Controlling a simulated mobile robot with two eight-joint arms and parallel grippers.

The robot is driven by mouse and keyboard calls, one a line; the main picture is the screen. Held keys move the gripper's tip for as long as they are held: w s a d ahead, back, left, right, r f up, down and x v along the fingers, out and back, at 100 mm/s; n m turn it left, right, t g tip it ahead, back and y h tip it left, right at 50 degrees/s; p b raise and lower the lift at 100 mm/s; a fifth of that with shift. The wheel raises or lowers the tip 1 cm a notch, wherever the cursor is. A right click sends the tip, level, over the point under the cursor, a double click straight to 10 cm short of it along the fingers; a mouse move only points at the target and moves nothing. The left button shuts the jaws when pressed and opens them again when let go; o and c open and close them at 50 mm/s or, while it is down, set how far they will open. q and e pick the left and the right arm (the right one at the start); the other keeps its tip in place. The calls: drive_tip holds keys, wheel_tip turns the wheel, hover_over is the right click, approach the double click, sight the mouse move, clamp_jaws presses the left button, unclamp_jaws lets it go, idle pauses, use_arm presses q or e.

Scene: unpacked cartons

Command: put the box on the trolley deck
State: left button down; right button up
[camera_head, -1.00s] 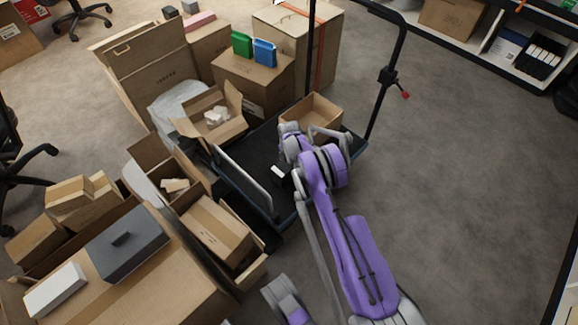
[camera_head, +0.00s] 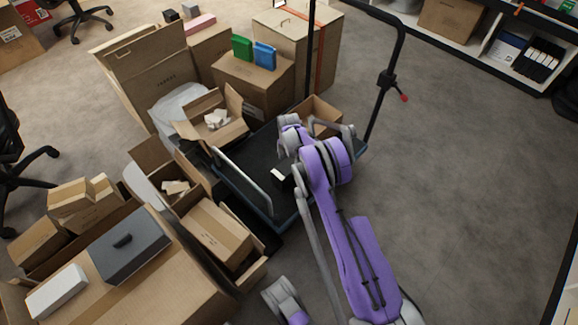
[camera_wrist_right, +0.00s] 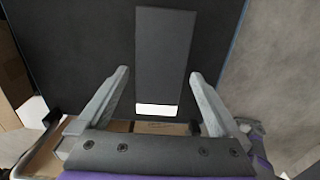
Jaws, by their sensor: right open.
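A dark box (camera_wrist_right: 164,50) with a white end lies on the black trolley deck (camera_wrist_right: 80,50), between and beyond my right fingertips in the right wrist view. My right gripper (camera_wrist_right: 158,74) is open, with a gap on each side of the box. In the head view the white end of the box (camera_head: 278,175) shows beside my right wrist; most of the box is dark against the deck (camera_head: 240,165) or hidden by the arm. My left gripper is not in view.
An open carton (camera_head: 318,112) stands at the deck's far end by the upright handle (camera_head: 384,80). Another open carton (camera_head: 213,122) with white packing stands at the left of the deck. Several cartons crowd the left; the floor (camera_head: 470,190) to the right is clear.

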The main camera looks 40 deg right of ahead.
wheel_tip(320, 180, up, 7)
drive_tip(key=shift+f+p, duration=0.15)
drive_tip(key=shift+p, duration=0.5)
drive_tip(key=s+a+r+m+t, duration=0.1)
drive_tip(key=s+a+r+m, duration=0.3)
drive_tip(key=a+r, duration=0.55)
drive_tip(key=s+a+r+m+t, duration=0.1)
drive_tip(key=s+a+r+m, duration=0.5)
drive_tip(key=r, duration=0.6)
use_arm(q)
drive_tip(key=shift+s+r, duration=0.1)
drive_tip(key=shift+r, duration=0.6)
use_arm(e)
drive_tip(key=s+a+r+m+t, duration=0.1)
drive_tip(key=s+a+m, duration=0.3)
drive_tip(key=s, duration=0.6)
drive_tip(key=s+a+r+m+t, duration=0.1)
drive_tip(key=s+a+m, duration=0.4)
drive_tip(key=s+a, duration=0.3)
drive_tip(key=s, duration=0.3)
drive_tip(key=shift+a+r, duration=0.35)
